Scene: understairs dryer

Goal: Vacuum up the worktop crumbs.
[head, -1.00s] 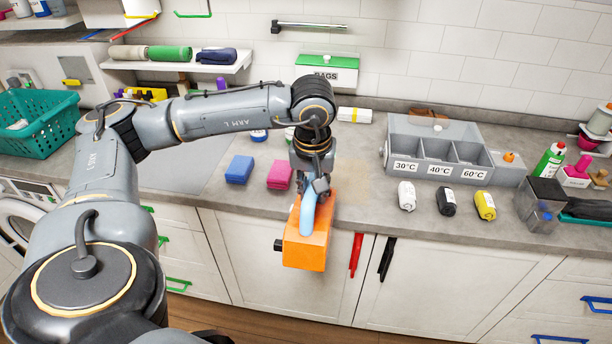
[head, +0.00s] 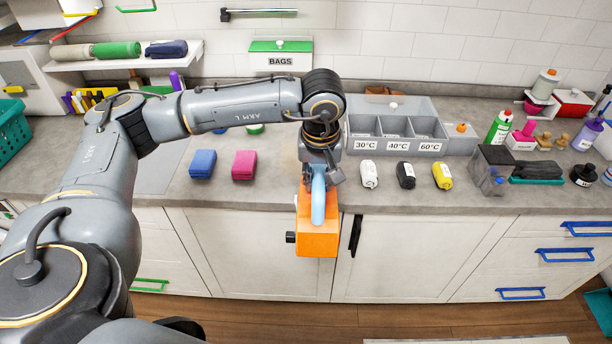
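My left gripper (head: 318,172) is shut on the light-blue handle (head: 318,200) of an orange handheld vacuum (head: 317,240). The vacuum is at the worktop's front edge, and its orange body shows in front of the cabinet doors. I cannot tell whether it touches the worktop (head: 270,190). A faint tan patch (head: 291,165), possibly crumbs, shows on the worktop just left of the gripper. Single crumbs are too small to make out, and my arm and the vacuum hide part of the surface. My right gripper is not in view.
White (head: 369,174), black (head: 405,175) and yellow (head: 442,175) rolled items lie right, before the grey sorting bin (head: 430,129).

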